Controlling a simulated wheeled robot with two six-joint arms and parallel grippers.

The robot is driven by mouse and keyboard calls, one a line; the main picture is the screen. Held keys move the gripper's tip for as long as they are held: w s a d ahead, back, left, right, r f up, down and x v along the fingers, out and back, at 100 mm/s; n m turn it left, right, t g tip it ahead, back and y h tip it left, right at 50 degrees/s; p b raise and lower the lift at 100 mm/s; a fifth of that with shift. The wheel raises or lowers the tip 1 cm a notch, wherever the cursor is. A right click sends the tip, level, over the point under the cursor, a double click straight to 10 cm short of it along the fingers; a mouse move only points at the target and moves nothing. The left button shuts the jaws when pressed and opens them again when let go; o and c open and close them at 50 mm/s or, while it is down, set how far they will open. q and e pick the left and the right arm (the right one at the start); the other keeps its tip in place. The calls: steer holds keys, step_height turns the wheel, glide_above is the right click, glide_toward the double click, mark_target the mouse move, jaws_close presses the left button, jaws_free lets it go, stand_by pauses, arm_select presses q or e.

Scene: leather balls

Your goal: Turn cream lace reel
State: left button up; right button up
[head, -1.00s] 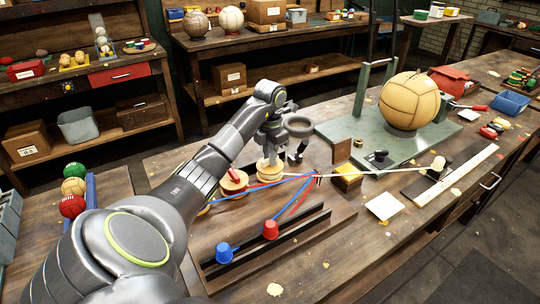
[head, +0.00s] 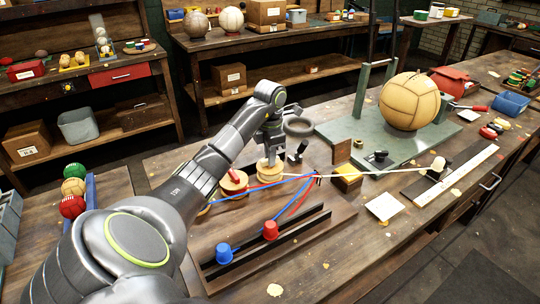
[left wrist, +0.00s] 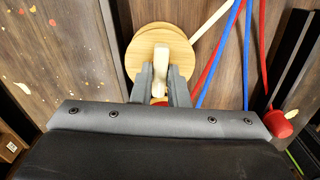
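The cream lace reel (head: 270,174) is a pale wooden disc reel on the bench's wooden board, at the middle of the head view. My left gripper (head: 271,152) is over it, pointing down. In the left wrist view the fingers (left wrist: 160,84) stand on either side of a cream upright grip (left wrist: 161,66) on top of the reel (left wrist: 140,52) and look closed on it. The cream lace (head: 330,177) runs right from the reel to a pale piece (head: 438,164) by the ruler strip. My right gripper is not in view.
A second reel (head: 233,182) stands just left. Blue (head: 250,195) and red (head: 297,200) laces cross the board towards a blue cup (head: 223,253) and a red cup (head: 270,229). A tan ball (head: 409,100) stands on a green stand behind right.

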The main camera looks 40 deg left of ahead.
arm_select(q)
steer(key=o, duration=0.4)
steer(key=shift+r, duration=0.15)
step_height(320, 180, up, 17)
steer(key=p, duration=1.7)
